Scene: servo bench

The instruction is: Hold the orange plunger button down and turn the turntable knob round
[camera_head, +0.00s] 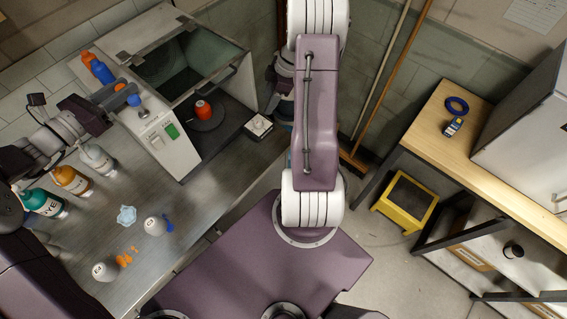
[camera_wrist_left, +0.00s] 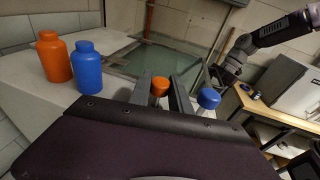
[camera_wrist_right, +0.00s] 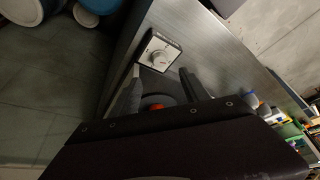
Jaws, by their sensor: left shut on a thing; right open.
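The orange plunger button (camera_wrist_left: 160,84) is between the two fingers of my left gripper (camera_wrist_left: 160,80) in the left wrist view; the gripper is shut on it. In the head view the left gripper (camera_head: 114,97) is at the machine's panel, partly covering the button. A blue button (camera_wrist_left: 208,98) stands just right of the fingers. The turntable knob (camera_wrist_right: 160,57) is a pale dial on a small white box, also visible in the head view (camera_head: 258,124). My right gripper (camera_wrist_right: 160,72) is open and empty, with its fingertips pointing towards the dial, apart from it; my arm largely hides it in the head view.
A red-orange bottle (camera_head: 203,110) stands on the dark turntable (camera_head: 217,119). A glass-topped chamber (camera_head: 180,60) stands behind. Orange (camera_wrist_left: 54,58) and blue (camera_wrist_left: 87,66) bottles stand near the left gripper. Several lab bottles stand at the bench's left; bare steel (camera_head: 195,215) lies in front.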

